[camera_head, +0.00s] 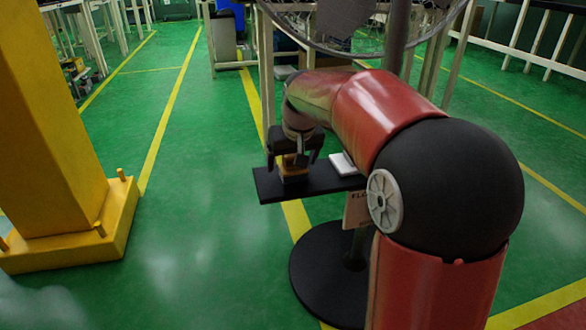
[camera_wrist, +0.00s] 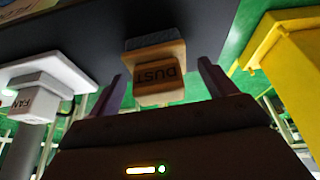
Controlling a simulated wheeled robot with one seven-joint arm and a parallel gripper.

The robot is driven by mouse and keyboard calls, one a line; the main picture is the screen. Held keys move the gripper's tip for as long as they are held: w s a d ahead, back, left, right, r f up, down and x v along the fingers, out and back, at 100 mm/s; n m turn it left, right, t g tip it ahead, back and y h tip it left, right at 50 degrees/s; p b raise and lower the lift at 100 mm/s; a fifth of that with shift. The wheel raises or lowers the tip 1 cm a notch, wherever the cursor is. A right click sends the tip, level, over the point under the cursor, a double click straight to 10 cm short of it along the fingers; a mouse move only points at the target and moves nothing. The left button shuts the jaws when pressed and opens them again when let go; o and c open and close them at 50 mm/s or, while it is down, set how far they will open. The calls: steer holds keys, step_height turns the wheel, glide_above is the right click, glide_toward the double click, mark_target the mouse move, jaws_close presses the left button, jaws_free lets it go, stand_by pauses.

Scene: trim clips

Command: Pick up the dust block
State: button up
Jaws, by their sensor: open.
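The dust block (camera_wrist: 158,75), tan-orange with a darker grey base and the label DUST, stands on a small black shelf (camera_head: 268,188). In the wrist view it appears upside down between the two fingers of my gripper (camera_wrist: 161,72), with a gap on each side. In the head view my gripper (camera_head: 293,158) is over the block (camera_head: 293,173), pointing down, and partly covers it. My gripper is open and holds nothing.
A white block labelled FAN (camera_wrist: 38,90) stands on the same shelf, to the right of the dust block in the head view (camera_head: 342,163). A yellow column (camera_head: 55,130) stands at the left. A round wire-guarded fan (camera_head: 345,20) is behind the shelf. Green floor lies open between.

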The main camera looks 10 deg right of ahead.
steer(key=c, duration=1.1)
step_height(320, 180, up, 20)
steer(key=p, duration=0.5)
